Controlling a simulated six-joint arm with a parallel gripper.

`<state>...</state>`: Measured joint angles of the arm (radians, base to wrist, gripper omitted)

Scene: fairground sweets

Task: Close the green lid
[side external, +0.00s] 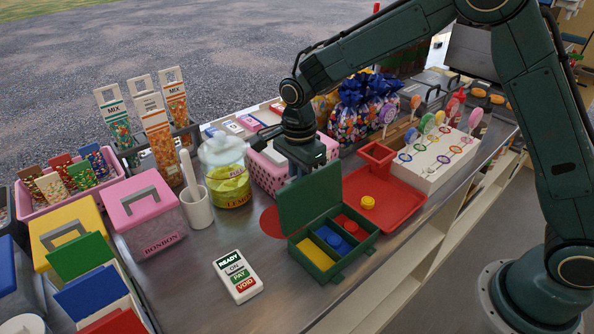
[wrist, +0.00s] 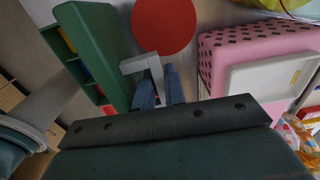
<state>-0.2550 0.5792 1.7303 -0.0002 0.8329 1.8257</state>
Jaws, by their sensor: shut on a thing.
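The green box (side external: 331,279) stands on the counter, its compartments holding yellow, blue and red pieces. Its green lid (side external: 309,206) stands open, roughly upright along the box's far side. In the wrist view the lid (wrist: 100,42) has a pale grey handle (wrist: 141,65) on its outer face. My gripper (wrist: 160,84) is shut on this handle. In the side view its fingers are largely hidden behind the lid.
A red tray (side external: 407,207) with a yellow piece lies right of the box. A flat red disc (side external: 270,223) is partly under the lid. A pink perforated basket (side external: 266,176) stands close behind. A READY/PAY/VOID card (side external: 236,277) lies at the left front.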

